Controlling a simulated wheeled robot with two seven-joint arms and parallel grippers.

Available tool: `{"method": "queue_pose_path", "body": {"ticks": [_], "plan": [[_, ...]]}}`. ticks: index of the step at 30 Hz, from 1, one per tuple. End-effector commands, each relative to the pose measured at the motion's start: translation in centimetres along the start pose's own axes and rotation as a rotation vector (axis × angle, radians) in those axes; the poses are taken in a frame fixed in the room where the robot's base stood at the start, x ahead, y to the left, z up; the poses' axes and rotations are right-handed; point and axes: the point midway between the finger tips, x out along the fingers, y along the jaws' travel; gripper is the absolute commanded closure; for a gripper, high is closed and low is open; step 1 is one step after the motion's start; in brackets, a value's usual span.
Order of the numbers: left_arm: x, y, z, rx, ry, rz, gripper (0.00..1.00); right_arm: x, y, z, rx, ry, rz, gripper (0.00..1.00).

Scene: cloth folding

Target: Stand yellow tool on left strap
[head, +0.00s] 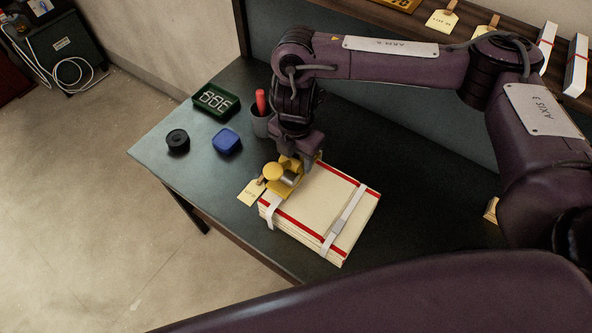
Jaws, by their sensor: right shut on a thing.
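A folded cream cloth stack (315,201) with red stripes lies on the dark table. A pale left strap (271,213) and a pale right strap (342,222) run over it. The yellow tool (275,172), with a round yellow head and a grey cylinder, is at the stack's upper left, in line with the left strap, and covers part of it. My right gripper (308,167) is shut on the tool from above. Its fingertips are partly hidden, and I cannot tell whether the tool touches the strap. My left gripper is out of view.
A yellow tag (251,192) lies beside the tool. A shelf (475,22) runs along the back. The table's front-left corner is clear.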

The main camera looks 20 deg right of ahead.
Motion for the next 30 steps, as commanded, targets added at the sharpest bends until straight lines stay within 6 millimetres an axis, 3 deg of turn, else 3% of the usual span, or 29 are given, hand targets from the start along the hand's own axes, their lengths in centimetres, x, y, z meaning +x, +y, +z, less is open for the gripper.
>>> {"method": "queue_pose_path", "body": {"ticks": [16,30], "plan": [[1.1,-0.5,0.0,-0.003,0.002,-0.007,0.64,5.7,0.1,-0.1,0.001,0.002,0.002,1.0],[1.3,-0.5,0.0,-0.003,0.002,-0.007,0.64,6.5,0.1,0.0,-0.001,0.0,0.003,1.0]]}}
